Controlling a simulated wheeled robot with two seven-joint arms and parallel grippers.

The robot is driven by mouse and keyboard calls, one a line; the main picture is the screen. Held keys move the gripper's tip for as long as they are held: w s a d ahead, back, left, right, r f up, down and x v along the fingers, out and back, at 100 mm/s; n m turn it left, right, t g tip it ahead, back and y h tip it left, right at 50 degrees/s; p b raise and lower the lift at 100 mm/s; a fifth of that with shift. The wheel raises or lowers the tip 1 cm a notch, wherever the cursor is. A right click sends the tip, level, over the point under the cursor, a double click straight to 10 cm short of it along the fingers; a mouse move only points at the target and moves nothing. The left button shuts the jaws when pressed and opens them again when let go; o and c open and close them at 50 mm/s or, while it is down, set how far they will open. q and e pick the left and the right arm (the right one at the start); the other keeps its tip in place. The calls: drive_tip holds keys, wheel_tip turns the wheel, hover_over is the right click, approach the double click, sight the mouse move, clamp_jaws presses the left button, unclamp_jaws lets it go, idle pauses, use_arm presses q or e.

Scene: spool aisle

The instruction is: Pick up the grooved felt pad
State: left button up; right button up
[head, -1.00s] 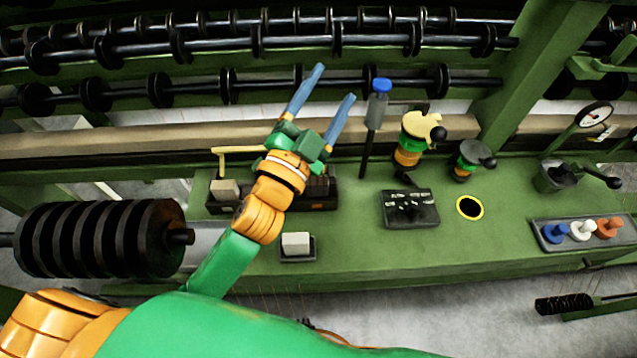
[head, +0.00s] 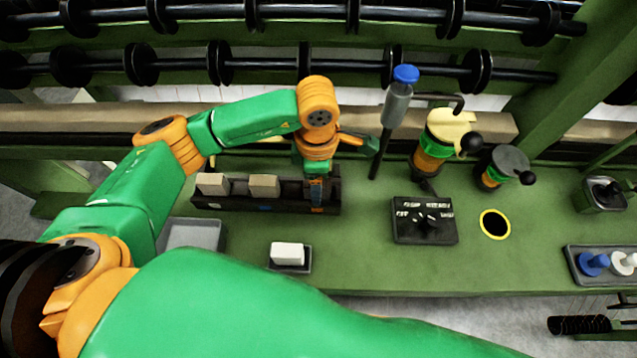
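My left gripper (head: 317,193) points down at the right end of a long dark tray (head: 240,207). Its fingers are mostly hidden by the wrist, and I cannot tell whether they are open or shut, or whether they touch anything. Two beige-grey blocks, one at the left (head: 212,184) and one in the middle (head: 264,186), stand in the dark tray. A whiter block (head: 288,253) lies in a small dark tray nearer the front. Grooves are too small to make out, so I cannot tell which is the grooved felt pad. My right gripper is not in view.
A grey shallow tray (head: 192,235) lies at the left. A blue-capped upright tool (head: 398,100), a yellow-topped post (head: 440,140), a dark switch box (head: 425,220) and a yellow-ringed hole (head: 495,224) are to the right. Black rollers run along the back.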

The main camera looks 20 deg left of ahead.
use_arm(q)
drive_tip(key=shift+w+f, duration=0.15)
drive_tip(key=shift+f, duration=0.75)
clamp_jaws()
drive_tip(key=shift+r, duration=0.2)
